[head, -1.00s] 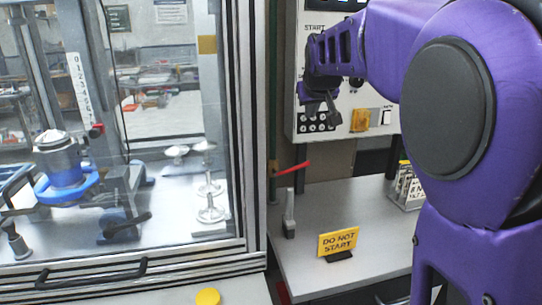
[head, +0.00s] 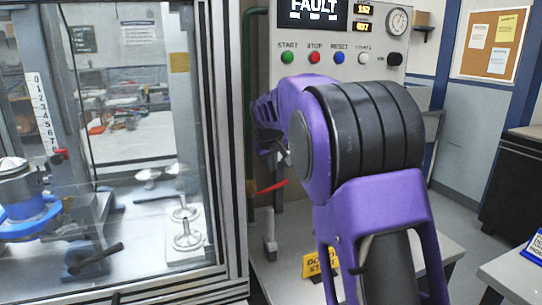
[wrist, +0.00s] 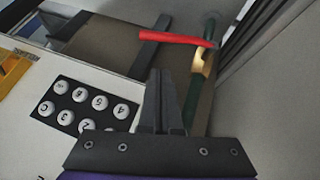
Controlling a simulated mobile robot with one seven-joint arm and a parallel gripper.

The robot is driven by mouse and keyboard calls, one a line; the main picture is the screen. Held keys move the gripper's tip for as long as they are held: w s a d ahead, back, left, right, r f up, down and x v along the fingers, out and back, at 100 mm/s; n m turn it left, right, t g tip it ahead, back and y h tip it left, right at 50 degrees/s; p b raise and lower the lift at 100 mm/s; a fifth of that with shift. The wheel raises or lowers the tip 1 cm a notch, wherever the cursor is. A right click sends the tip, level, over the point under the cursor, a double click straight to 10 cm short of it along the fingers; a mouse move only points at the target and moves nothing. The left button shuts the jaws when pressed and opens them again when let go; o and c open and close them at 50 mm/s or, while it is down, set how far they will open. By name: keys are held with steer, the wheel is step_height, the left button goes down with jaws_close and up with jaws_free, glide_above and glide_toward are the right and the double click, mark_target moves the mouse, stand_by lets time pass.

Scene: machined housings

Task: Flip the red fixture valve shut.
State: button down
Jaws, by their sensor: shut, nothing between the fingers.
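The red valve lever (head: 271,187) sticks out sideways to the right from the green pipe (head: 249,110), tilted slightly up. In the wrist view the red lever (wrist: 172,37) lies across the line of the pipe, above a brass valve body (wrist: 201,66). My gripper (wrist: 158,78) is shut and empty. Its fingertips lie just below the lever in the wrist view, left of the brass body; I see no clear contact. In the head view my gripper (head: 285,155) is partly hidden by my arm, above the lever.
The control panel (head: 345,68) with buttons and a FAULT display stands behind my arm. Its keypad (wrist: 85,105) is left of my gripper in the wrist view. A glazed enclosure (head: 233,150) is on the left. A yellow sign (head: 318,264) stands on the bench, partly hidden.

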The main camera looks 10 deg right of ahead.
mark_target(281, 183)
steer(key=f, duration=0.2)
steer(key=d+f, duration=0.1)
steer(key=shift+s+d+f, duration=0.1)
steer(key=shift+s+f, duration=0.05)
steer(key=shift+s, duration=0.2)
steer(key=shift+w+d+f+m+y+p, duration=0.1)
steer(key=shift+d+f+m+y+p, duration=0.2)
steer(key=shift+d+f+y+p, duration=0.55)
steer(key=shift+a+f+y+b, duration=0.1)
steer(key=shift+f+y+b, duration=0.15)
steer(key=shift+f+b, duration=0.05)
steer(key=shift+r, duration=0.1)
